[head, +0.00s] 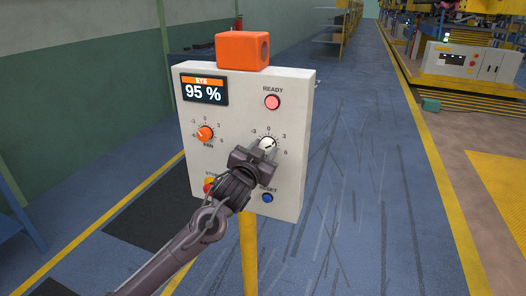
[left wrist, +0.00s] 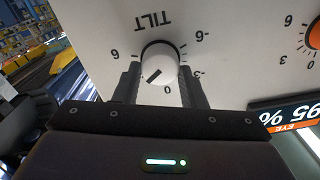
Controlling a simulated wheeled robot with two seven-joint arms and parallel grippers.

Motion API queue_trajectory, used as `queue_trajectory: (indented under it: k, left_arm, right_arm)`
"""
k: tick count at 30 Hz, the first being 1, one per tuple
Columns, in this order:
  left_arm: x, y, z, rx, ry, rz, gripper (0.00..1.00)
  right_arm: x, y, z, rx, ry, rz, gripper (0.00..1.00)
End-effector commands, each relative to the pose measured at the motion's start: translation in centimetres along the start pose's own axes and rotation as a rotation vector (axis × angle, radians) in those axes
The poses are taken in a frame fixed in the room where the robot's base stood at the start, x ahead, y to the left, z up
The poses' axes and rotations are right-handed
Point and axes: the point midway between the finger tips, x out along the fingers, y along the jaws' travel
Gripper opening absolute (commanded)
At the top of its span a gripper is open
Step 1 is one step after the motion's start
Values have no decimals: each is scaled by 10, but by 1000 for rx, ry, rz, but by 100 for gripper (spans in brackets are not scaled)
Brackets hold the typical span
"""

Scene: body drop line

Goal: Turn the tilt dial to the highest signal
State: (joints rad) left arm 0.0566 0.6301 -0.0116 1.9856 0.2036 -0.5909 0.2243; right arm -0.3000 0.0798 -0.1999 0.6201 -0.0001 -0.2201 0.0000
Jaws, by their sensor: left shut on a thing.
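The white tilt dial (head: 267,143) is on the right side of the grey control panel (head: 230,115). In the left wrist view the tilt dial (left wrist: 160,65) shows upside down, with its dark mark pointing between 0 and the hidden 3. My left gripper (head: 260,153) is shut on the tilt dial, one finger on each side; its fingers also show in the left wrist view (left wrist: 161,82). The display (head: 204,91) reads EYE 95 %. My right gripper is not in view.
The orange pan dial (head: 205,133) sits left of the tilt dial. A pink-red READY lamp (head: 272,102) is above, a blue RESET button (head: 267,198) below. A red STOP button (head: 208,187) is partly hidden by my arm. An orange box (head: 242,50) tops the panel.

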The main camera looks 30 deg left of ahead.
Motion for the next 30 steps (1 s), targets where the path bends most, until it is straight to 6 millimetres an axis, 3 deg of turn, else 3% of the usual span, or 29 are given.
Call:
queue_trajectory:
  k: [12, 30]
  left_arm:
    - [0, 1, 0, 247, 0, 0, 14]
    - [0, 1, 0, 306, 0, 0, 14]
  right_arm:
    - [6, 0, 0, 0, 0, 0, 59]
    - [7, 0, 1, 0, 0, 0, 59]
